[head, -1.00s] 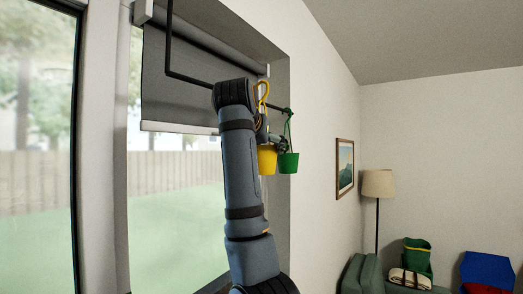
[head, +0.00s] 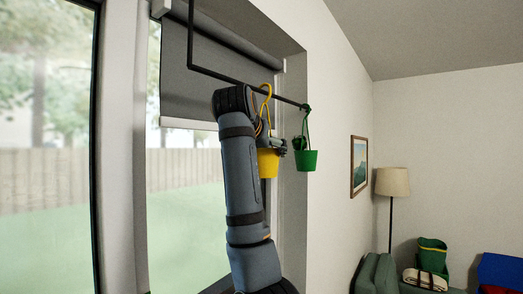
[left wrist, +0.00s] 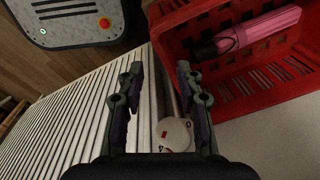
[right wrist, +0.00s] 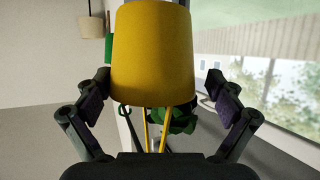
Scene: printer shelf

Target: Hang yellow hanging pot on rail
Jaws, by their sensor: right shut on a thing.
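The yellow hanging pot (head: 268,166) hangs upright beside my right forearm in the head view, with its yellow hook (head: 265,91) level with the black rail (head: 232,79). I cannot tell whether the hook is over the rail or only beside it. My right gripper (head: 279,146) is shut on the yellow pot. The pot (right wrist: 153,55) appears upside down between its fingers in the right wrist view, its straps running downward. My left gripper (left wrist: 160,68) is open and empty, low down, and shows only in the left wrist view.
A green pot (head: 305,161) hangs near the rail's right end, close to the yellow pot. A window with a grey blind (head: 185,95) lies behind the rail. Below my left gripper are a red crate (left wrist: 245,95) with a pink item (left wrist: 262,28) and a white round object (left wrist: 172,135).

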